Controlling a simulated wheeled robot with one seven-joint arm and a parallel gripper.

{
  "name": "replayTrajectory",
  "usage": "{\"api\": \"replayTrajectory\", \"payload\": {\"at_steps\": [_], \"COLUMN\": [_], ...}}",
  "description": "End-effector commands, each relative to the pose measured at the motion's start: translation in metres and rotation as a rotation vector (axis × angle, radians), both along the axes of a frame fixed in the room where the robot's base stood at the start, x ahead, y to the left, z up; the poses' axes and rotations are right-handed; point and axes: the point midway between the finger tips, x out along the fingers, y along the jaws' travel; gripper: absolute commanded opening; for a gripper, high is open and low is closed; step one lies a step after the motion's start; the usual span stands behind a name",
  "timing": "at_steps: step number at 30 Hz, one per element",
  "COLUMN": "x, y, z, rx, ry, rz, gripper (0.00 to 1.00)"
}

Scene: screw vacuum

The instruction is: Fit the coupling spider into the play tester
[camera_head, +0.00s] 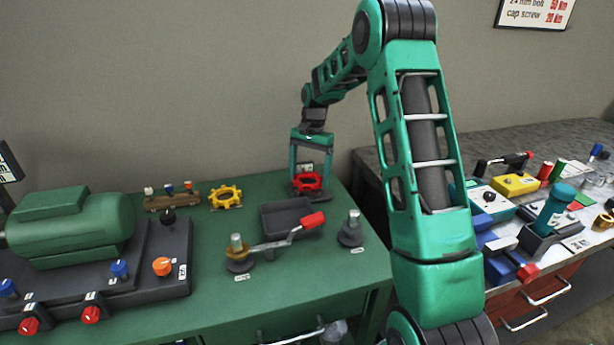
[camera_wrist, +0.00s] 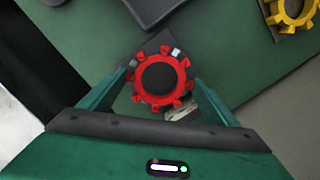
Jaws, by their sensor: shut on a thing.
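A red toothed coupling spider (camera_head: 307,182) is between the fingers of my gripper (camera_head: 308,176) at the back right of the green table. In the wrist view the red spider (camera_wrist: 135,84) lies between the two fingertips (camera_wrist: 162,78), and my gripper is shut on it. A dark square base (camera_wrist: 128,107) with a pale label shows beneath the red spider; it may be the play tester. I cannot tell whether the spider rests on it or is just above it. A yellow toothed spider (camera_head: 225,197) lies apart, further left; it also shows in the wrist view (camera_wrist: 291,14).
A dark tray (camera_head: 268,220) lies in front of the red spider. A red-handled crank tool (camera_head: 285,238) and a dark post (camera_head: 352,230) stand nearer the front. A green motor (camera_head: 70,235) fills the left. A second cluttered bench (camera_head: 530,270) is on the right.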

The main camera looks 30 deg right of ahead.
Motion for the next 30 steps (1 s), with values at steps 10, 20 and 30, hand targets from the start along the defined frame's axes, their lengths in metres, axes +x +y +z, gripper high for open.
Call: {"api": "replayTrajectory", "payload": {"at_steps": [10, 20, 30], "x": [0.000, 0.000, 0.001], "y": [0.000, 0.000, 0.000], "z": [-0.003, -0.008, -0.012], "rx": [0.000, 0.000, 0.000], "ry": [0.000, -0.001, -0.001], "rz": [0.000, 0.000, 0.000], "gripper": [0.59, 0.59, 1.00]}}
